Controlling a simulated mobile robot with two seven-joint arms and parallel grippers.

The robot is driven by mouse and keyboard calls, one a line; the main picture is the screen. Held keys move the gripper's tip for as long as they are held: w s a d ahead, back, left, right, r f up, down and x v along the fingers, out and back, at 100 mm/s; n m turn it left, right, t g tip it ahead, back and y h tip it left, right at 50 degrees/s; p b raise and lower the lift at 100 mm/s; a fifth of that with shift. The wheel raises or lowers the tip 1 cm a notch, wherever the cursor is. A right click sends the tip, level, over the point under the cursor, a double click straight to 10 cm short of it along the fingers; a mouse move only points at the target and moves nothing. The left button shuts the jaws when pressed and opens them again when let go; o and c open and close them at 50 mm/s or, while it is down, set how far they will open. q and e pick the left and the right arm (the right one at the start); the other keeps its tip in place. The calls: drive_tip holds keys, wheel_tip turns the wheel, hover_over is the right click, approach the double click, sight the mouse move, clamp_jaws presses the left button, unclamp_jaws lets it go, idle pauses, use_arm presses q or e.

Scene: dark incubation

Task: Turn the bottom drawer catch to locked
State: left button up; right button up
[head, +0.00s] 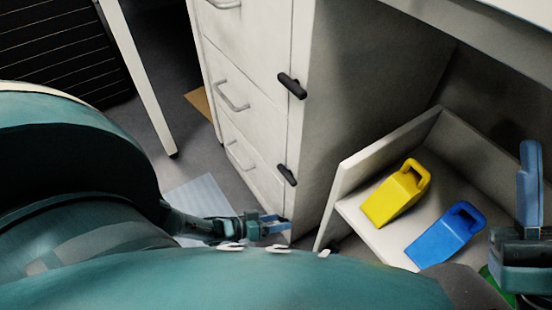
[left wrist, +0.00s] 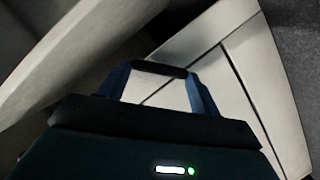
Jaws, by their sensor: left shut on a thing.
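The pale drawer cabinet (head: 262,122) stands in the middle of the head view. Two dark catches show on its right front edge: an upper catch (head: 292,86) and a lower catch (head: 287,174), both tilted and clear of my grippers. My left gripper (head: 275,226) is low by the cabinet's bottom front corner, below these two. In the left wrist view its fingers (left wrist: 160,80) are shut on a dark bar-shaped catch (left wrist: 160,69) lying across between their tips. In the head view that catch is hidden by the gripper. My right gripper (head: 529,185) shows partly at the right edge.
A pale open-topped bin (head: 343,196) right of the cabinet holds a yellow block-like container (head: 391,199) and a blue one (head: 440,238), both with handles. A white table leg (head: 140,80) stands at the left. A pale sheet (head: 196,200) lies on the floor.

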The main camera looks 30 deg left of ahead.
use_arm(q)
drive_tip(key=shift+c, duration=1.2)
drive_tip(key=shift+s+d+r+m+t+y+p, duration=0.15)
drive_tip(key=shift+m+y+p, duration=0.4)
drive_tip(key=shift+m, duration=0.35)
drive_tip(key=shift+w+d+m+t+y+p, duration=0.1)
drive_tip(key=shift+m+t+y+p, duration=0.1)
drive_tip(key=shift+m+y+p, duration=0.5)
drive_tip(key=shift+s+d+r+m+t+y+p, duration=0.15)
drive_tip(key=shift+m+y, duration=0.3)
drive_tip(key=shift+m, duration=0.65)
use_arm(e)
drive_tip(key=shift+w+a+f+m+h, duration=0.1)
drive_tip(key=shift+w+f+m+h, duration=0.1)
drive_tip(key=shift+f+m+h, duration=0.85)
drive_tip(key=shift+w+a+f+m+h, duration=0.1)
drive_tip(key=shift+w+f+m+h, duration=0.1)
drive_tip(key=shift+f+m+h, duration=0.8)
use_arm(q)
drive_tip(key=shift+f, duration=0.1)
use_arm(e)
drive_tip(key=shift+r+h, duration=0.25)
